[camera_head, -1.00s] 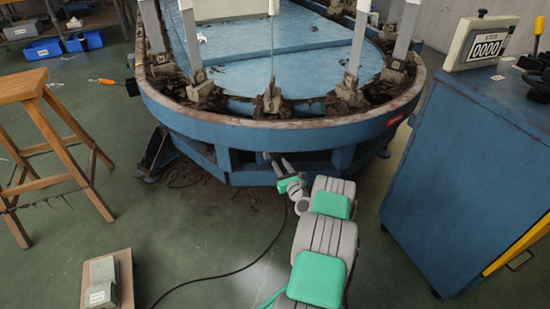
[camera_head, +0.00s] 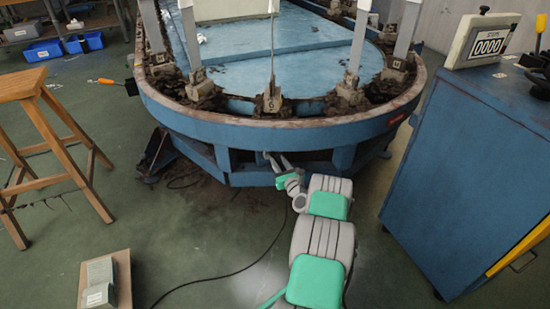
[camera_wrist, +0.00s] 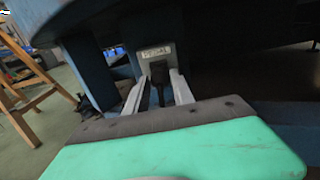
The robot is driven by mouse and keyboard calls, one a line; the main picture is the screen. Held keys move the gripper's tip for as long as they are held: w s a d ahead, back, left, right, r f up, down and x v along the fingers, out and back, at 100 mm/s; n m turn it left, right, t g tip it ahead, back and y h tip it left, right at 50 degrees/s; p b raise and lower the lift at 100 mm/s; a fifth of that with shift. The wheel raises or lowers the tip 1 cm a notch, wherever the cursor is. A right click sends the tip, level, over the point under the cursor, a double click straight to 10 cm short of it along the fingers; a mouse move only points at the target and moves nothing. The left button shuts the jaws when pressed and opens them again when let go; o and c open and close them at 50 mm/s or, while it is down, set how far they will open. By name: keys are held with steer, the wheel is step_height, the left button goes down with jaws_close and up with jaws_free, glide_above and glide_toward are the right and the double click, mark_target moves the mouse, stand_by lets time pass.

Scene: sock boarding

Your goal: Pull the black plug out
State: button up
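The black plug (camera_wrist: 159,76) sits in the front of a grey socket box (camera_wrist: 155,53) with a label, in the wrist view. The box is on the blue frame under the machine. My gripper (camera_wrist: 157,84) is open, with one pale finger on each side of the plug. A gap shows between the plug and each finger, so they look apart from it. In the head view my gripper (camera_head: 275,158) reaches in under the machine's front rim, and the plug and socket are hidden there.
The blue oval machine (camera_head: 240,130) overhangs my gripper. A black cable (camera_head: 230,272) runs over the floor beside my arm. A blue cabinet (camera_head: 450,180) stands at right, a wooden stool (camera_head: 45,150) at left, and a box (camera_head: 103,285) at front left.

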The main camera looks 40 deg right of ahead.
mark_target(277, 160)
steer(key=shift+b+x, duration=1.3)
steer(key=shift+x, duration=0.75)
steer(key=shift+s, duration=0.2)
steer(key=shift+c, duration=0.2)
jaws_close()
steer(key=shift+o, duration=1)
jaws_free()
steer(key=shift+p+v, duration=1.35)
steer(key=shift+v, duration=2.7)
steer(key=shift+a, duration=0.1)
